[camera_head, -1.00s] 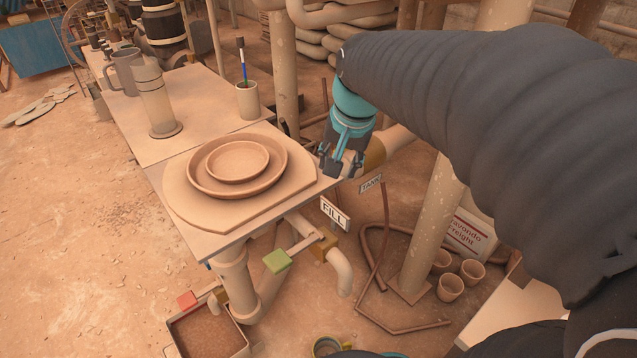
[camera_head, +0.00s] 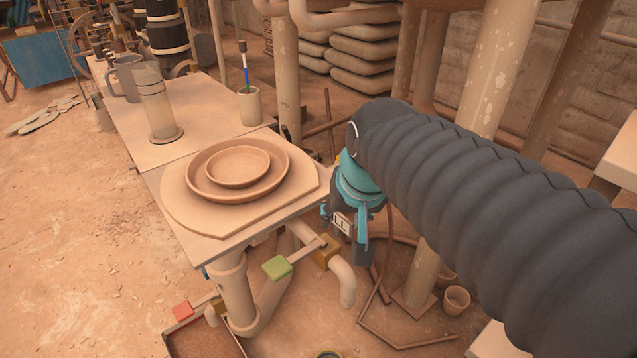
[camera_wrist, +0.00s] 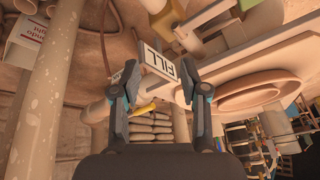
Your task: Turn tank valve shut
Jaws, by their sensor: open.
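My gripper (camera_head: 345,232) hangs beside the table's right corner, open and empty. In the wrist view its two fingers (camera_wrist: 160,80) stand apart, with the white FILL sign (camera_wrist: 158,66) showing between and beyond them. A small yellow piece (camera_wrist: 143,109), possibly the tank valve's handle, shows between the fingers, apart from them as far as I can tell. Part of another sign (camera_wrist: 123,73), likely TANK, is mostly covered by the left finger. In the head view my arm and gripper hide the tank valve and its sign.
A green-handled valve (camera_head: 277,268) and a red-handled valve (camera_head: 182,311) sit on pipes below the table (camera_head: 222,250). Stacked round dishes (camera_head: 238,165) lie on the table. A cup (camera_head: 249,106) stands behind them. A pot (camera_head: 456,300) and bent pipes are on the floor at right.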

